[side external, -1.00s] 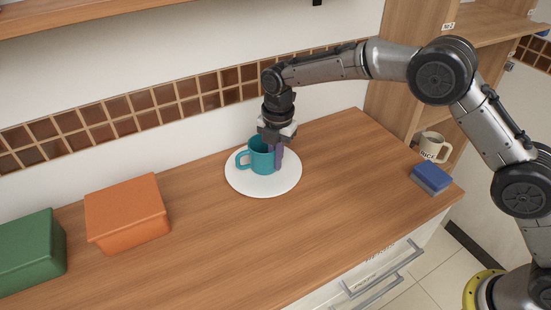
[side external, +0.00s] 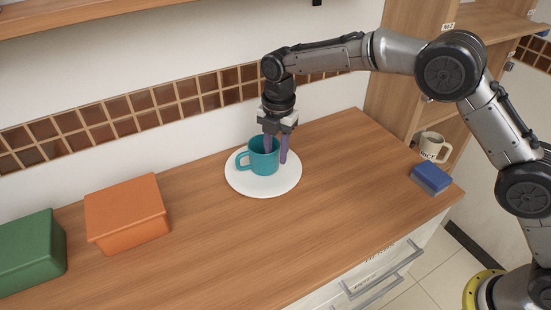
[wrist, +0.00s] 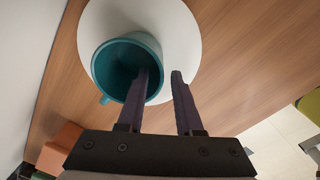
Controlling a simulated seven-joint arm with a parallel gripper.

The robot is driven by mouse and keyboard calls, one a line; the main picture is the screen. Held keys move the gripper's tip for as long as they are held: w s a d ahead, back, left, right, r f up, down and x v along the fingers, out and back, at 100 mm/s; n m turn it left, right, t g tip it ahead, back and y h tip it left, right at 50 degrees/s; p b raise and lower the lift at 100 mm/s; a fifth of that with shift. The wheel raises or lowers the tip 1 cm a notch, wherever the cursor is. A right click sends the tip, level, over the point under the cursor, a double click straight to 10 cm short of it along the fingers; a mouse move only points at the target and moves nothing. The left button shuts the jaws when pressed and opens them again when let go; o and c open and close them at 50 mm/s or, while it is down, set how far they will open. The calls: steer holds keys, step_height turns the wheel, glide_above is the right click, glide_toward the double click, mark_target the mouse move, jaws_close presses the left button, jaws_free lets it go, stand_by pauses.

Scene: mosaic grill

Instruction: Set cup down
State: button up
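The teal cup (side external: 262,160) stands upright on a round white plate (side external: 285,184) on the wooden counter, its handle to the left. In the wrist view the cup (wrist: 104,68) shows its open, empty-looking mouth, and the plate (wrist: 185,40) lies under it. My gripper (side external: 276,156) is above the plate, fingers pointing down and spread apart. In the wrist view one finger of my gripper (wrist: 160,75) reaches over the cup's mouth and the other is outside its wall, with a gap on the wall's outer side.
An orange box (side external: 127,215) and a green box (side external: 30,252) stand on the left of the counter. A blue block (side external: 432,178) and a cream mug (side external: 432,148) are at the right end. The counter's middle and front are clear.

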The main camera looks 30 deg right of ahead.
step_height(320, 180, up, 9)
steer(key=shift+s+r, duration=0.15)
steer(key=shift+d, duration=0.1)
steer(key=s+d+r+m+t, duration=0.3)
steer(key=s+d+r+m, duration=0.8)
steer(key=s+d+m, duration=0.4)
steer(key=s+d+f+m, duration=0.2)
steer(key=s+m, duration=0.1)
steer(key=s, duration=0.4)
steer(key=s+d+f+m+t, duration=0.1)
steer(key=s+d+f+m, duration=0.1)
steer(key=s, duration=0.5)
steer(key=s+d+f+m+t, duration=0.1)
steer(key=s+d+f+m, duration=0.1)
steer(key=s+m, duration=0.3)
steer(key=shift+s+f, duration=0.3)
steer(key=shift+s, duration=0.7)
